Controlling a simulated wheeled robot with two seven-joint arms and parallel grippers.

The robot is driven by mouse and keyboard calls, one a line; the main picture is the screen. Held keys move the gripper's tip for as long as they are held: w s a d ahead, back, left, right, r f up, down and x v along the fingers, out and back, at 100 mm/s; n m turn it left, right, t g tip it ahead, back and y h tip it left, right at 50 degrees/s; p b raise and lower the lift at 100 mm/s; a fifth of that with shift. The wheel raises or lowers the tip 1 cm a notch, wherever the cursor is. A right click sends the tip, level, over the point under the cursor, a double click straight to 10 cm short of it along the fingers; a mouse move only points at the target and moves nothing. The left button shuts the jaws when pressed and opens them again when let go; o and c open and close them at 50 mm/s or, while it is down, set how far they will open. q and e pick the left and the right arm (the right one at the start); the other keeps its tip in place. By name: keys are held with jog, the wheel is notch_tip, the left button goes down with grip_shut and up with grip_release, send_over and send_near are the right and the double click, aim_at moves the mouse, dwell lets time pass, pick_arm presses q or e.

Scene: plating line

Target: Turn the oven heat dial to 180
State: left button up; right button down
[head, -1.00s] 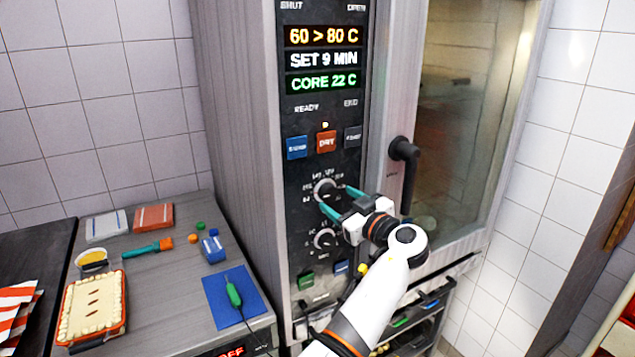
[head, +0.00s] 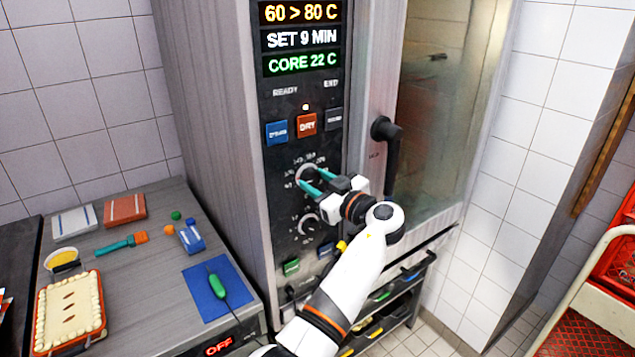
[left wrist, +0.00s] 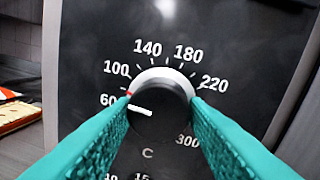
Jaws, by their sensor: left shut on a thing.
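The oven heat dial (head: 306,171) is the upper round knob on the dark control panel. In the left wrist view the dial (left wrist: 160,92) has a dark face, a pale rim and a white pointer line directed left, close to 60. A small red mark shows at its left edge between 60 and 100. The 180 label (left wrist: 188,53) is at the dial's upper right. My left gripper (head: 310,183) is shut on the dial, with one teal finger on each side. The display (head: 301,13) reads 60 > 80 C. My right gripper is not in view.
A second dial (head: 309,223) sits just below. Blue, red and dark buttons (head: 307,125) are above. The oven door handle (head: 387,150) stands out to the right. A counter at left holds a pie (head: 70,308) and a blue mat (head: 206,305) with a green-handled probe.

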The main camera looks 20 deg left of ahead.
pick_arm(q)
jog(key=shift+f+m+b, duration=0.2)
jog(key=shift+m+b, duration=0.4)
jog(key=shift+b, duration=0.45)
jog(key=m+b, duration=0.2)
jog(key=shift+b, duration=0.3)
jog(key=m+b, duration=0.1)
jog(key=m, duration=0.2)
jog(key=shift+a+t+b, duration=0.1)
jog(key=shift+t+b, duration=0.2)
jog(key=m, duration=0.3)
jog(key=shift+s+r+y+b, duration=0.1)
jog(key=shift+r+y+b, duration=0.05)
jog(key=shift+y+b, duration=0.2)
jog(key=m, duration=0.3)
jog(key=shift+r, duration=0.1)
jog(key=shift+m+t, duration=0.4)
jog(key=shift+m, duration=0.7)
jog(key=m+p, duration=0.1)
jog(key=m, duration=0.1)
jog(key=shift+r+m, duration=0.1)
jog(key=shift+m, duration=0.3)
jog(key=shift+s+a+m+t+h+p, duration=0.1)
jog(key=shift+m+t+h+p, duration=0.35)
jog(key=shift+m+p, duration=1)
jog(key=shift+m+b, duration=0.45)
jog(key=shift+m, duration=0.1)
